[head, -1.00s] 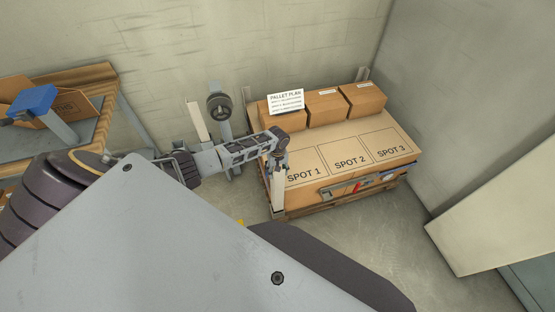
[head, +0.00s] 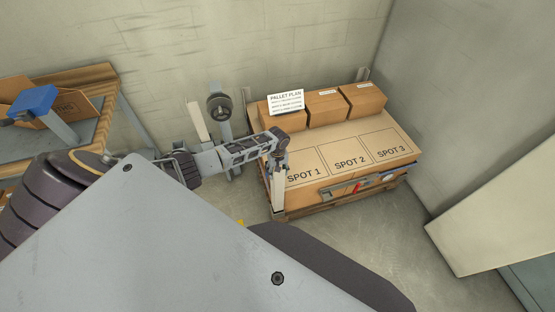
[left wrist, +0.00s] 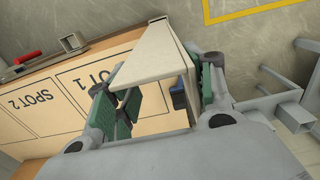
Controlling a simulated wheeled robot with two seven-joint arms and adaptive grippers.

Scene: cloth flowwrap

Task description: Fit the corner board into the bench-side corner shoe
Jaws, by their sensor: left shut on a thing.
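The corner board (head: 278,196) is a pale, upright strip at the pallet's front left corner, on the side nearer the bench. My left gripper (head: 279,166) is shut on its upper part. In the left wrist view the corner board (left wrist: 155,58) shows its folded, angled shape between the green finger pads of my left gripper (left wrist: 157,92). The board's lower end is close to the pallet corner. I cannot make out the corner shoe there, nor whether the board is seated in it. My right gripper is not in view.
The loaded pallet (head: 345,130) carries a sheet marked with three spots, several cartons along the back and a plan sign (head: 286,102). A bench (head: 103,77) stands left. A stand with a dark wheel (head: 219,107) is behind my left arm. Floor is clear in front right.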

